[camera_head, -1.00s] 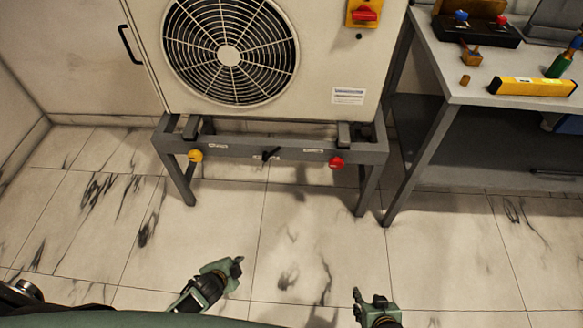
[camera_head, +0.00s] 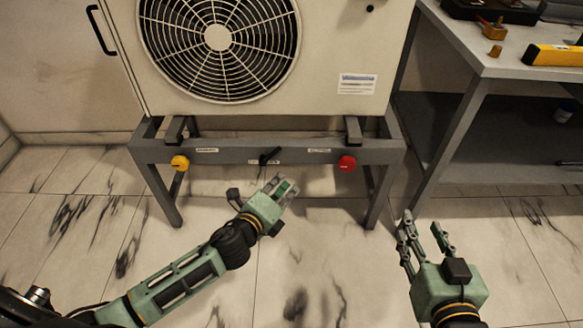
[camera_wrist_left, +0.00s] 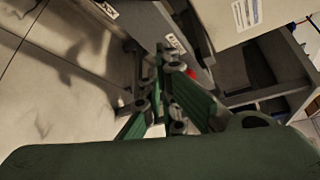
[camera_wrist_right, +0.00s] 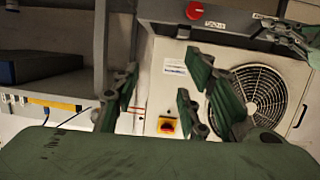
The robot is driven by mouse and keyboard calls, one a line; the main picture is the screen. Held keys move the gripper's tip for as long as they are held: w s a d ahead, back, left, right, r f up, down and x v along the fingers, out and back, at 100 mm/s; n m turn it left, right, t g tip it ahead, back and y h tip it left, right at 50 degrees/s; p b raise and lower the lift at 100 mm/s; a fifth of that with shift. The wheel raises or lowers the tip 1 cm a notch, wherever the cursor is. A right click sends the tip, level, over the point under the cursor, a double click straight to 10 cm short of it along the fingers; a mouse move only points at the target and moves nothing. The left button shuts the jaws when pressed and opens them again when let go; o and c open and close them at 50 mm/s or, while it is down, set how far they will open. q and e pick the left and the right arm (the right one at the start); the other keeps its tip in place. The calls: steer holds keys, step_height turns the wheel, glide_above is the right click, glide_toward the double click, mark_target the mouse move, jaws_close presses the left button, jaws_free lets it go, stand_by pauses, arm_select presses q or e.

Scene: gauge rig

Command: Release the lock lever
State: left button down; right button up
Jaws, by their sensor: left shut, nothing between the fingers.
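The black lock lever (camera_head: 269,156) sits tilted at the middle of the grey stand's front rail, between a yellow knob (camera_head: 180,162) and a red knob (camera_head: 346,163). My left gripper (camera_head: 283,184) is shut and empty, just below the lever in the head view and apart from it as far as I can see. In the left wrist view its fingers (camera_wrist_left: 166,60) are closed together, with part of the red knob behind them; I cannot make out the lever there. My right gripper (camera_head: 424,230) is open and empty, below and right of the red knob, also in the right wrist view (camera_wrist_right: 157,80).
The fan unit (camera_head: 340,40) stands on the grey stand (camera_head: 230,150). A workbench (camera_head: 470,60) with a yellow level (camera_head: 552,55) is at the right, its leg near my right gripper. The tiled floor in front is clear.

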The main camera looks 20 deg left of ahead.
mark_target(271, 154)
arm_select(q)
steer(key=shift+d+r, duration=0.1)
steer(key=shift+r, duration=0.05)
arm_select(e)
steer(key=shift+r, duration=0.2)
arm_select(q)
steer(key=shift+w, duration=0.1)
steer(key=b+x, duration=0.3)
steer(key=x, duration=0.7)
steer(key=a, duration=0.1)
steer(key=a+r, duration=0.1)
steer(key=a, duration=0.1)
steer(key=shift+a+r, duration=0.3)
steer(key=shift+r, duration=0.05)
arm_select(e)
step_height(271, 154, up, 14)
steer(key=s+a+t+y, duration=0.1)
steer(key=t+y, duration=0.2)
steer(key=t, duration=0.5)
steer(key=shift+a+r, duration=0.25)
steer(key=shift+a, duration=0.1)
arm_select(q)
steer(key=shift+s, duration=0.2)
